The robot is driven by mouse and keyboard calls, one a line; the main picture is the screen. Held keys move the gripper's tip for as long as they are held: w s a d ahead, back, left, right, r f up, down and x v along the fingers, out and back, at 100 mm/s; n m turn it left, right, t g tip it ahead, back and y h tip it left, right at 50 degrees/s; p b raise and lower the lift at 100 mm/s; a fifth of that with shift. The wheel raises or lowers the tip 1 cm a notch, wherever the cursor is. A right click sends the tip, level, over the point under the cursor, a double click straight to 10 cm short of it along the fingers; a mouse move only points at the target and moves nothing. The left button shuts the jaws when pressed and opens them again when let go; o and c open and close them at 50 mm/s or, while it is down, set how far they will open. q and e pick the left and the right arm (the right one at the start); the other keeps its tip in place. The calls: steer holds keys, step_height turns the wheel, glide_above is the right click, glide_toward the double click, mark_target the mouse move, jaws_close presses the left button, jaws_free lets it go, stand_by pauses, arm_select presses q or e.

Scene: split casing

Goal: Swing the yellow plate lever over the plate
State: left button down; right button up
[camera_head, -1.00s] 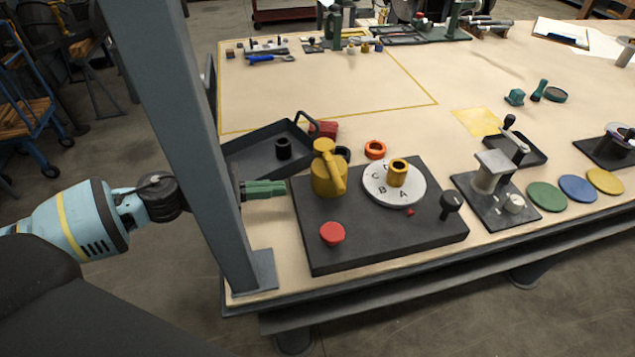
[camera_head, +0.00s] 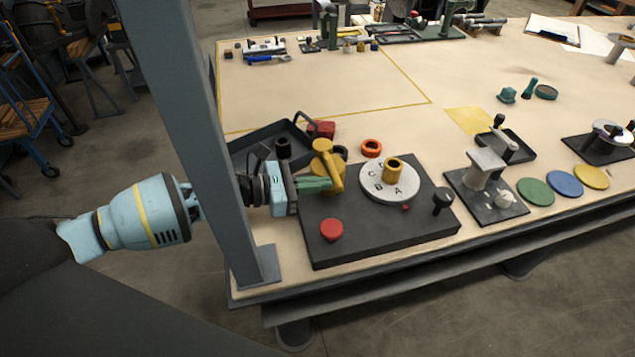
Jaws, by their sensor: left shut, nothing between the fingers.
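The yellow plate lever (camera_head: 323,148) stands on the dark base board (camera_head: 375,237), left of the round white plate (camera_head: 376,196). Its arm slants down toward the front right, beside the plate and not over it. The plate bears letters, and a yellow ring-like cylinder (camera_head: 393,172) stands on it. My left gripper (camera_head: 327,184) has green fingers, shut and empty, with their tips at the left side of the lever. I cannot tell whether they touch it. The lever's lower body is partly hidden by the fingers. My right gripper is not in view.
A grey post (camera_head: 190,130) stands in front of my left arm. A red button (camera_head: 331,229) and a black knob (camera_head: 442,200) are on the base board. A black tray (camera_head: 240,153) lies behind the gripper, and an orange ring (camera_head: 371,147) behind the plate.

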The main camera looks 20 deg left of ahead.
mark_target(335, 185)
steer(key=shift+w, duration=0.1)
